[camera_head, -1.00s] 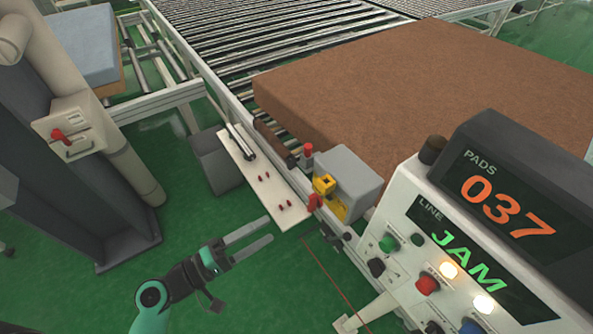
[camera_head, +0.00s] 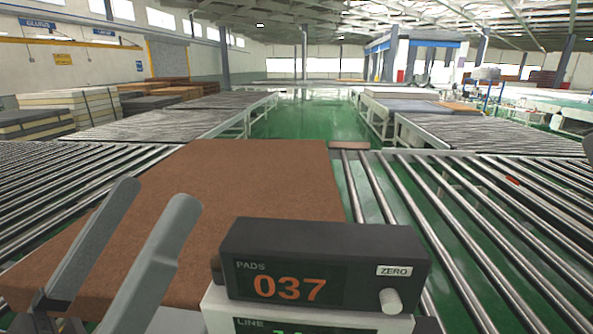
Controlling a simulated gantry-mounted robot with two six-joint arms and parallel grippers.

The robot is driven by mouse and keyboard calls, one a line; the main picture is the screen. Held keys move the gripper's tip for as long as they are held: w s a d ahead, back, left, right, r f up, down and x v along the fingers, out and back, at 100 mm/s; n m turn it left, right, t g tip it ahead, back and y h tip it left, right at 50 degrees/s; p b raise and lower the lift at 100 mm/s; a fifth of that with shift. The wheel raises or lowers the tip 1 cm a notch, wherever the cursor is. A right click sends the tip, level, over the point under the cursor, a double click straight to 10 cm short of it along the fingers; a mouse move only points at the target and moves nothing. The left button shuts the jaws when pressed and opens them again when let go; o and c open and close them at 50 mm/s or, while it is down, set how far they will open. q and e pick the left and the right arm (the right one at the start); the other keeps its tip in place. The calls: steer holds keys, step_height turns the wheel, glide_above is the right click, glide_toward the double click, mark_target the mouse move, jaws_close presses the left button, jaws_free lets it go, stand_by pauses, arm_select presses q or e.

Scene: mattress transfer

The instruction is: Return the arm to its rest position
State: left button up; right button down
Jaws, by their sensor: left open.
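My left gripper (camera_head: 156,196) is in the lower left of the head view. Its two grey fingers point up and are apart, with nothing between them. The fingers stand in front of the brown pad (camera_head: 245,180) and hide part of it. Whether they touch it I cannot tell. The rest of my left arm is out of the picture. My right gripper is not in view.
A dark counter box (camera_head: 325,262) reading PADS 037 stands at the front, above a mostly cut-off LINE panel (camera_head: 225,318). Roller conveyors (camera_head: 480,200) run on both sides. Stacked mattresses (camera_head: 75,104) are at the back left. Green floor (camera_head: 305,115) lies open in the middle.

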arm_select(q)
steer(key=s+a+r+n+t+y+p, duration=0.1)
steer(key=a+r+n+t+y+p, duration=0.1)
steer(key=a+r+t+y+p, duration=0.5)
step_height(320, 180, up, 21)
steer(key=g+y+p, duration=0.2)
steer(key=g+p, duration=0.1)
steer(key=p, duration=1.3)
steer(key=shift+d+p, duration=0.35)
steer(key=shift+d, duration=0.1)
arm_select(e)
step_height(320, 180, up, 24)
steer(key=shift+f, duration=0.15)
arm_select(q)
steer(key=shift+s, duration=0.15)
